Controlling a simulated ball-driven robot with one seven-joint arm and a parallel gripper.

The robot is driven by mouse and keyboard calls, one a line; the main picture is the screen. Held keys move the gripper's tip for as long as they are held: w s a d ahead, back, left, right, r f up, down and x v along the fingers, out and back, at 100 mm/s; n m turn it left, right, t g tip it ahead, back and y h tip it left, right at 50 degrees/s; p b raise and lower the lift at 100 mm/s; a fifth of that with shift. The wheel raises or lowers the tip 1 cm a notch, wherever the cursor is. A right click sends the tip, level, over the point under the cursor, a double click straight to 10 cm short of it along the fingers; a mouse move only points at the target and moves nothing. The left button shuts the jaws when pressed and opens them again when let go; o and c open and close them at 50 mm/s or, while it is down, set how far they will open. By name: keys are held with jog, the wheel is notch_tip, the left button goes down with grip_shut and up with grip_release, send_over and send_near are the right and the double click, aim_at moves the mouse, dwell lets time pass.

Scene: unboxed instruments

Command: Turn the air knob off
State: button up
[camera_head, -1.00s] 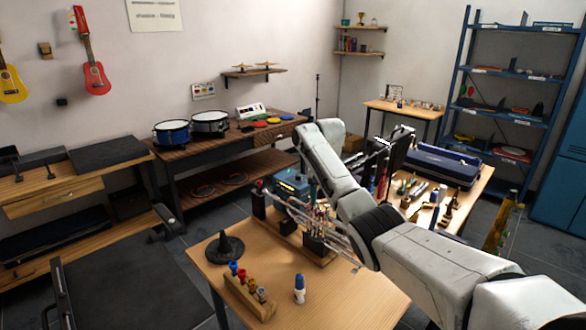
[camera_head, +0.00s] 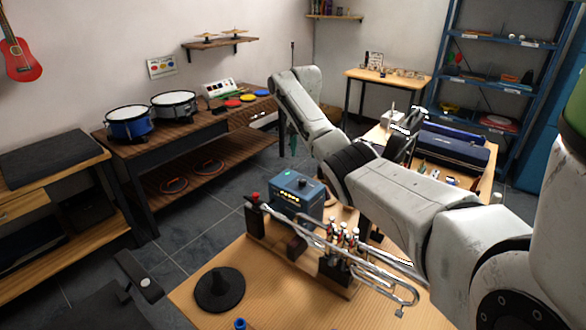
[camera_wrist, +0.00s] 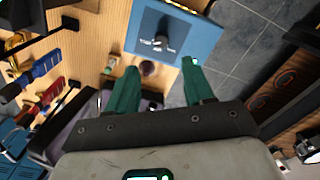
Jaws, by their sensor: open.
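A blue box (camera_head: 297,195) with a dark front and small lit marks stands on the wooden table in the head view, behind a silver trumpet. In the wrist view a blue box face (camera_wrist: 192,42) carries a dark panel with pale lettering and a small dark knob (camera_wrist: 158,42). I cannot read the lettering or the knob's setting. My gripper (camera_wrist: 161,82) has two green fingers, spread apart with nothing between them. The box face lies beyond the fingertips, and the knob appears between their lines, apart from them.
The trumpet (camera_head: 335,245) lies on a wooden stand close in front of the blue box. Drums (camera_head: 130,122) stand on a bench at the back left. Grey floor separates the tables.

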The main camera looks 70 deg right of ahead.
aim_at(302, 180)
notch_tip(302, 180, down, 11)
jog(key=shift+w+r+p, duration=0.1)
jog(key=shift+p, duration=0.25)
dwell(0.3)
grip_shut()
dwell(0.4)
